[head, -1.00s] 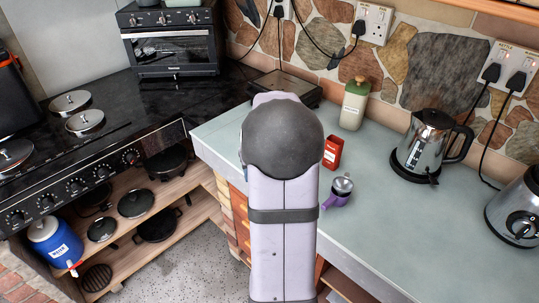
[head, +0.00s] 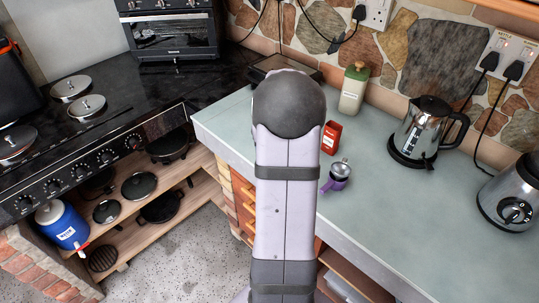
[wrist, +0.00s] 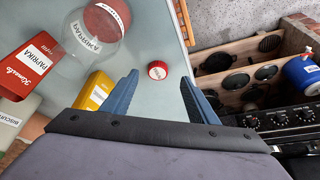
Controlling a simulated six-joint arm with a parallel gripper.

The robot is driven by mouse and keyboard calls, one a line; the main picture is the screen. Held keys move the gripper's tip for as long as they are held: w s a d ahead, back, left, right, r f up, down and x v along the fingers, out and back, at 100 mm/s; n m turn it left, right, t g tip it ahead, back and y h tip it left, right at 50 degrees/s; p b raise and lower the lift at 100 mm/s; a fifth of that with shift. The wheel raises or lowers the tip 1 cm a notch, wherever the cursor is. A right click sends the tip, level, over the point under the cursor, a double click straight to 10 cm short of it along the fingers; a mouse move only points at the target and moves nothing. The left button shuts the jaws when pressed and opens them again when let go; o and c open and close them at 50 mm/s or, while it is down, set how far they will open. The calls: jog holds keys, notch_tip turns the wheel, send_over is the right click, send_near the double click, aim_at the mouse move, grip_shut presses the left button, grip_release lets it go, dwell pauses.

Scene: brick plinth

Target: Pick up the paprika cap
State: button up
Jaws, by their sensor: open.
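A small round red cap (wrist: 157,70) with white markings lies on the pale worktop (wrist: 150,20) in the wrist view. Its lettering is too small to read. My gripper (wrist: 160,78) has its blue fingers open, one on each side of the cap in the picture. I cannot tell how high the fingers are above it; they do not visibly touch it. A red tin (wrist: 28,72) labelled PAPRIKA is at the left in the wrist view. I do not see the cap in the head view, where my arm covers part of the worktop.
A clear jar (wrist: 85,50) and a yellow box (wrist: 94,92) are left of my fingers. The worktop's front right is clear.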

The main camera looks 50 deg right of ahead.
jog(key=p+x, duration=0.1)
jog(key=x, duration=0.2)
jog(key=shift+w+d+p, duration=0.15)
jog(key=shift+d+p, duration=0.15)
jog(key=shift+p, duration=0.05)
jog(key=shift+x, duration=0.85)
jog(key=shift+c, duration=0.4)
jog(key=c, duration=1)
